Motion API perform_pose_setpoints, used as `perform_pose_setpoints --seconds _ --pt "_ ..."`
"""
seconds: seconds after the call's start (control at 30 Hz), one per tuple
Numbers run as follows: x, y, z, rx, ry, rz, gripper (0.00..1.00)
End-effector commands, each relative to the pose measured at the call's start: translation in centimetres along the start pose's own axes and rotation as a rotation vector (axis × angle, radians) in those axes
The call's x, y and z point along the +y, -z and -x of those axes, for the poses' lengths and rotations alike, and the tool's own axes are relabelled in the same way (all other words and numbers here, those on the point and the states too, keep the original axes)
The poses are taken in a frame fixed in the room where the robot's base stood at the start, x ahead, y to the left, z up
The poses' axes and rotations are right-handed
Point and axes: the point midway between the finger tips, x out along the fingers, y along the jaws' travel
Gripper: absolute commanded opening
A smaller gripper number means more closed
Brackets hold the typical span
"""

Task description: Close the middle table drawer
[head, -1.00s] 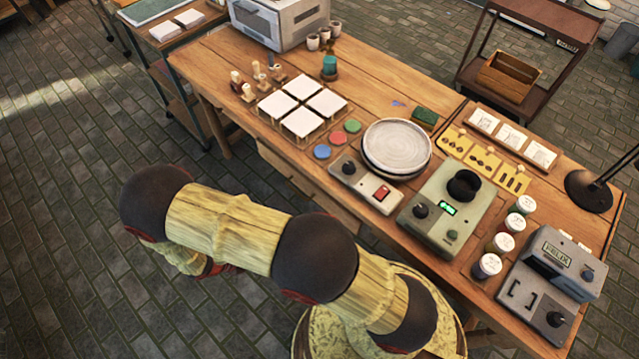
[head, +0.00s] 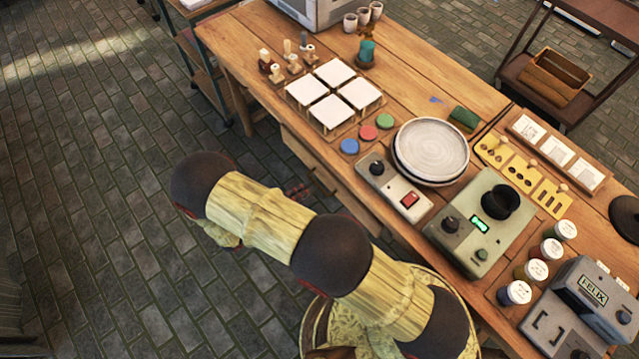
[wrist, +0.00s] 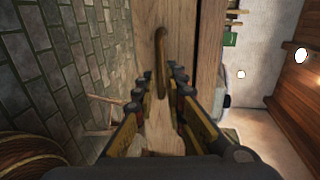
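The wooden table has drawers along its front side. One drawer (head: 348,203), seemingly the middle one, appears to stick out below the table's edge; how far is hard to tell. In the wrist view a wooden front (wrist: 178,40) with a curved wooden handle (wrist: 161,62) is just ahead. My gripper (wrist: 160,80) is open, with its fingers spread on both sides of the line of the handle; contact cannot be told. In the head view my gripper (head: 297,192) is small and dark beside the drawer fronts, partly hidden behind my arm.
The tabletop holds white tiles (head: 333,92), a stack of plates (head: 432,150), a grey-green device (head: 480,228) and paint jars (head: 537,268). A cart (head: 575,60) stands at the back right. The brick floor (head: 100,150) left of the table is clear.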

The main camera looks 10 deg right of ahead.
Motion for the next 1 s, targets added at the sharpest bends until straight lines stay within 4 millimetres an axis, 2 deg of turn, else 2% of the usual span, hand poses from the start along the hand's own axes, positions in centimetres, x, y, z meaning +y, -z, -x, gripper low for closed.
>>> perform_pose_setpoints --seconds 0.2,0.4,0.77,1.0 --pt "0.3 0.1 -3.6 0.004 -0.002 0.001 0.12" --pt "0.2 0.1 -5.5 0.002 -0.003 -0.001 0.12" --pt "0.1 0.0 -6.0 0.001 -0.003 -0.001 0.12" --pt "0.1 0.0 -6.0 0.001 -0.003 -0.001 0.0"
